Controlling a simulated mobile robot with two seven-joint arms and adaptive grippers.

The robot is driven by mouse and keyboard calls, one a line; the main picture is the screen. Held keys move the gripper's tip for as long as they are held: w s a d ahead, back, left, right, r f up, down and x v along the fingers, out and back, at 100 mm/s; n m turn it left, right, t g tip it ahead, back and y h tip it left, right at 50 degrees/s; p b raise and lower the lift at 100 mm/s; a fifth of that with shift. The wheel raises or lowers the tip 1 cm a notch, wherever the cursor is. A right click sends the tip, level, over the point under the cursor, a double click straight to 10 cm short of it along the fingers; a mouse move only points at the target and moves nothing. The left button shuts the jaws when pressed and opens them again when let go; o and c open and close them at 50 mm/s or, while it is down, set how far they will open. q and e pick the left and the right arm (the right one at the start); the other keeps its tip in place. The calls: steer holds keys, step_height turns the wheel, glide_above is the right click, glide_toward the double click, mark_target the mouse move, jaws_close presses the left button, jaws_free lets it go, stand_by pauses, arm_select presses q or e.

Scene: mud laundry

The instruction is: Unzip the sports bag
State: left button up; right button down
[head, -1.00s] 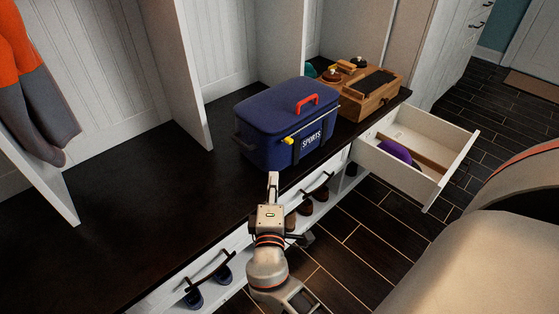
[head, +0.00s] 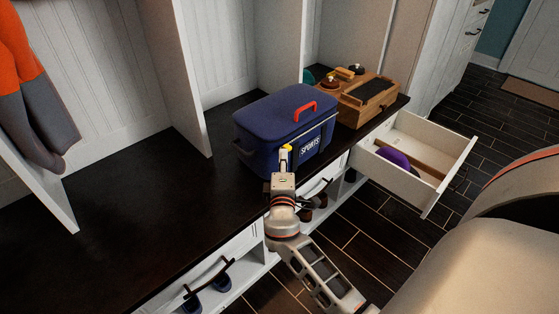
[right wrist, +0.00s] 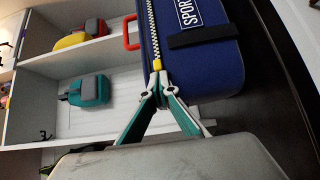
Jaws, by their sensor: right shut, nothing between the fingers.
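The blue sports bag (head: 262,130) sits closed on the dark bench top, with a red handle (head: 305,111) on its lid and a white SPORTS label on its front. It also shows in the right wrist view (right wrist: 215,62), where a pale toothed zipper (right wrist: 152,30) runs along its edge to a yellow pull (right wrist: 157,66). My right gripper (head: 285,158) is at the bag's front, beside the yellow pull. In the right wrist view its fingertips (right wrist: 159,82) meet just below the pull, shut and empty; whether they touch it I cannot tell. My left gripper is out of view.
A wooden box (head: 368,98) stands right of the bag. An open white drawer (head: 440,178) with a purple item sticks out at the right. Shoes sit on the shelf below. The bench (head: 120,215) left of the bag is clear.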

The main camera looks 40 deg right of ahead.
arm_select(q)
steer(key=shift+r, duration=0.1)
arm_select(e)
steer(key=d, duration=0.7)
steer(key=w+d, duration=0.1)
steer(key=d, duration=0.5)
steer(key=d+b, duration=0.1)
steer(key=d, duration=0.6)
steer(key=shift+w+d, duration=0.25)
steer(key=shift+d, duration=0.1)
steer(key=d, duration=0.5)
steer(key=shift+w+d+b, duration=0.1)
steer(key=shift+w+b, duration=0.15)
steer(key=shift+b, duration=0.1)
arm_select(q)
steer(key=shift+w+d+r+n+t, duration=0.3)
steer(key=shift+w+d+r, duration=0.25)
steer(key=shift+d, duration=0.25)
arm_select(e)
steer(key=shift+d, duration=0.3)
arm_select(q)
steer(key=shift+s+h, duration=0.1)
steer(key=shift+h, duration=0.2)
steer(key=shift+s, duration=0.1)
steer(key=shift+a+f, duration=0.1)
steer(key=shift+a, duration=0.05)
arm_select(e)
steer(key=shift+a, duration=0.1)
